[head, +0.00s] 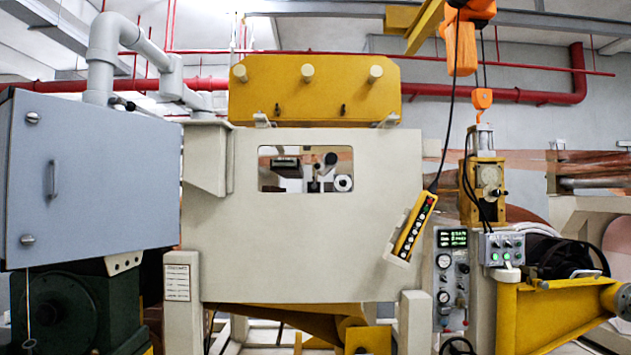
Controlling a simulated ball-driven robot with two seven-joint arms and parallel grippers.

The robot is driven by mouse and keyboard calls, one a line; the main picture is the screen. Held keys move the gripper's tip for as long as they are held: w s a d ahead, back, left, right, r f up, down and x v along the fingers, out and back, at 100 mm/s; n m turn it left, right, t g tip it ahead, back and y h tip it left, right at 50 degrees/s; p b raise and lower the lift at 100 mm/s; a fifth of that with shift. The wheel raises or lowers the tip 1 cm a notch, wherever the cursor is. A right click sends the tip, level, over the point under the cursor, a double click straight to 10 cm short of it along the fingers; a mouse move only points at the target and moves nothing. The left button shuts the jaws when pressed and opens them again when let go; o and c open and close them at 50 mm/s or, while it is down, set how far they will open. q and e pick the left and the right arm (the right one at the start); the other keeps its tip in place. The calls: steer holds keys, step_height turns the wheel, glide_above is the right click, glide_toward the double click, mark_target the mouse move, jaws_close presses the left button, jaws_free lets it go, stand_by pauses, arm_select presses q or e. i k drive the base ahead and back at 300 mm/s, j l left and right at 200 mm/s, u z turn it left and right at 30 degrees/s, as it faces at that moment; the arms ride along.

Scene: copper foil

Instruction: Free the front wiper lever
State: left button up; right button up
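Neither of my grippers is in the head view. I cannot tell for sure which part is the front wiper lever. A small dark lever-like handle (122,103) juts out by the grey pipe above the grey cabinet. Two small dark knobs, a left knob (277,109) and a right knob (344,109), sit low on the yellow housing (315,88). Through the window of the cream machine panel, a dark rod with a round end (328,162) and a white roll end (343,183) show. Whether any of these is held or latched cannot be seen.
The cream machine panel (300,240) fills the middle. A tilted yellow button pendant (415,226) hangs at its right. A grey cabinet (95,175) stands left over a green motor (75,310). Right are a gauge panel (452,280), a yellow frame (545,315) and an orange hoist (461,45).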

mark_target(317, 166)
steer(key=i+z, duration=0.2)
steer(key=i, duration=0.3)
steer(key=i+z, duration=0.15)
steer(key=i, duration=0.4)
steer(key=i+j+z, duration=0.2)
steer(key=i, duration=0.3)
steer(key=i+j+z, duration=0.15)
steer(key=i, duration=0.35)
steer(key=i+j+z, duration=0.2)
steer(key=i+j, duration=0.15)
steer(key=i, duration=0.15)
steer(key=i+j+z, duration=0.15)
steer(key=i+j, duration=0.15)
steer(key=i, duration=0.15)
